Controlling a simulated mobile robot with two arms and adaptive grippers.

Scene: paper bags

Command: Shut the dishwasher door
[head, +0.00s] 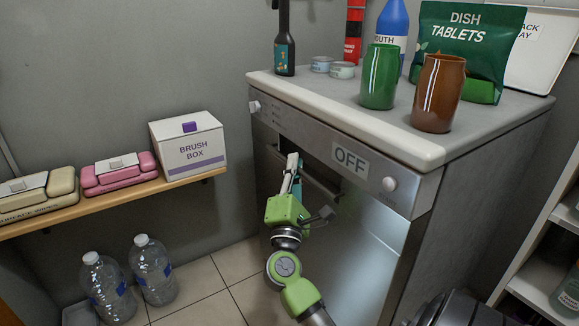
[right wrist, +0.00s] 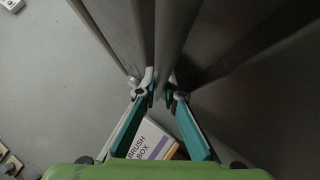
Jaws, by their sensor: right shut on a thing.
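The dishwasher's silver door (head: 365,255) stands upright or nearly so under the control panel (head: 290,125), which carries an OFF label. A dark gap or recess shows along its top, with the bar-like door handle (head: 322,188) there; I cannot tell if the door is fully closed. My right gripper (head: 292,166) reaches up to the left part of this handle. In the right wrist view, the right gripper (right wrist: 161,92) has its teal fingers closed on a thin grey bar, apparently the handle. The fingers partly hide the grip. My left gripper is not in view.
A green vase (head: 380,78), brown vase (head: 438,95), dark bottle (head: 284,45) and dish tablets bag (head: 466,45) stand on the dishwasher. A shelf (head: 120,197) holds a brush box (head: 188,148). Water bottles (head: 152,272) stand on the floor. Shelving (head: 545,245) is at right.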

